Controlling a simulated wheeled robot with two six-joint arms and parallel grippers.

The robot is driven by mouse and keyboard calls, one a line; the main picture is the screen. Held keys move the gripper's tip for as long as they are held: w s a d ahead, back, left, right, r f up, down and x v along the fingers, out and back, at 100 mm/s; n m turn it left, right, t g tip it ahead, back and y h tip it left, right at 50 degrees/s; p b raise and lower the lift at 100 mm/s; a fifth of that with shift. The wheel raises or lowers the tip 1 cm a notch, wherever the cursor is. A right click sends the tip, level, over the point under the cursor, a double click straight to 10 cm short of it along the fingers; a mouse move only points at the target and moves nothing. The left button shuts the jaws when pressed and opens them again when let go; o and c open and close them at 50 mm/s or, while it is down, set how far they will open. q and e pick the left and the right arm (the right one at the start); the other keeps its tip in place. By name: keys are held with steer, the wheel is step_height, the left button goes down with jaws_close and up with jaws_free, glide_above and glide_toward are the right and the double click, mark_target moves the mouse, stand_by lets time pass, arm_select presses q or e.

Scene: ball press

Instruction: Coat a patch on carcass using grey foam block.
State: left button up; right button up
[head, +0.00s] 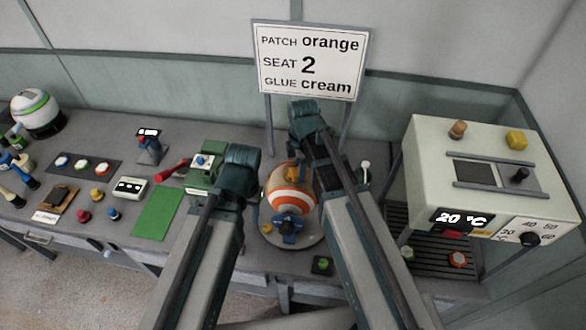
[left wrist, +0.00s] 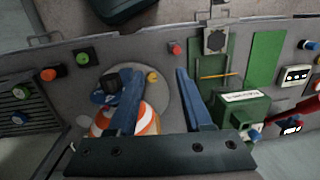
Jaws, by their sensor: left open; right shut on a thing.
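The carcass, an orange and white striped ball (head: 290,199), sits on a round grey plate (head: 276,240) in the head view. An orange piece shows on its upper side, and a blue clamp-like part (head: 287,225) is at its front. In the left wrist view the ball (left wrist: 147,121) is partly behind a finger. My left gripper (head: 238,182) is open and empty, just left of the ball; its two blue fingers (left wrist: 157,97) are apart. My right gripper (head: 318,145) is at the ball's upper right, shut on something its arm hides. I cannot make out the grey foam block.
A sign (head: 311,62) reads patch orange, seat 2, glue cream. A white heater box (head: 485,165) showing 20 °C stands at the right. A green mat (head: 159,212), coloured buttons and small tools lie at the left. A green-and-white ball (head: 35,112) stands far left.

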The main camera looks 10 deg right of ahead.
steer(key=shift+s+d, duration=0.25)
steer(key=shift+d, duration=0.45)
steer(key=shift+d+r+p, duration=0.15)
steer(key=shift+r+p, duration=0.25)
steer(key=shift+p, duration=0.05)
step_height(320, 180, up, 5)
steer(key=p, duration=0.5)
steer(key=shift+w+r, duration=0.1)
step_height(320, 180, up, 3)
steer(key=p, duration=0.3)
